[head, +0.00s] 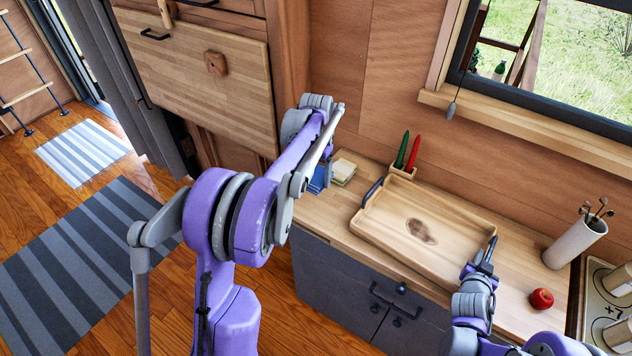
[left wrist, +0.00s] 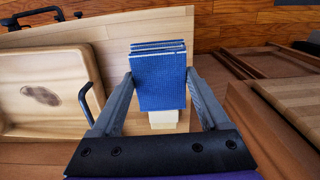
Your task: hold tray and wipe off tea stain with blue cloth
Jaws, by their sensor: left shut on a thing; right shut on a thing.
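The wooden tray (head: 385,235) lies on the counter with a dark brown stain (head: 421,231) near its middle. It has a dark handle at each end. My right gripper (head: 485,262) is shut on the tray's right handle (head: 491,247). My left gripper (left wrist: 160,78) is shut on the folded blue cloth (left wrist: 162,88), which sits between its fingers. In the head view the cloth (head: 318,181) shows left of the tray, partly hidden by my left arm. The tray (left wrist: 52,68) and stain (left wrist: 40,95) also show in the left wrist view.
A cream folded stack (head: 344,171) lies beside the blue cloth. A wooden holder (head: 402,172) with a green and a red item stands behind the tray. A red apple (head: 541,299) and a white cylinder with utensils (head: 573,243) stand to the right, near the stove (head: 600,300).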

